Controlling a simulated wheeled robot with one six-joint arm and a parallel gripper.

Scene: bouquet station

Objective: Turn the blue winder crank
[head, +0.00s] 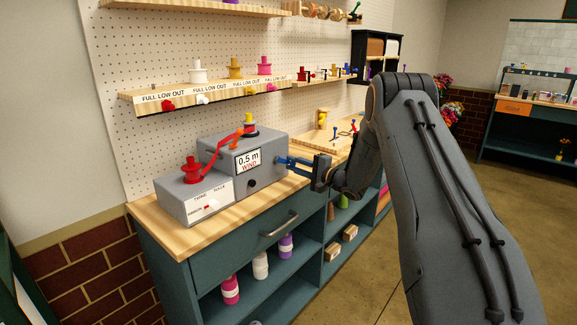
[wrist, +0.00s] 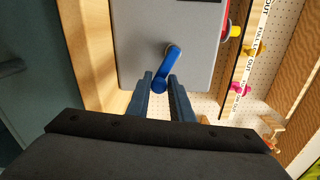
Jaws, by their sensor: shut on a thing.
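The blue winder crank (wrist: 174,60) sticks out from the side of the grey winder box (head: 217,150), which bears a label reading "0.5 m WIND". My gripper (head: 298,165) reaches the box from the right in the head view. In the wrist view my gripper (wrist: 165,88) has its two fingers on either side of the crank's knob end, shut on it. The crank arm runs from the knob up to its pivot on the box face. In the head view the fingers mostly hide the crank. A red ribbon (head: 222,147) runs across the box between a red spool and a yellow-topped spool.
The box stands on a wooden bench top (head: 168,235) with a drawer handle (head: 279,224) below. A shelf (head: 215,92) of spools hangs on the pegboard behind. A wooden board (head: 330,142) with small coloured pieces lies behind my gripper. Open floor (head: 385,265) is at the right.

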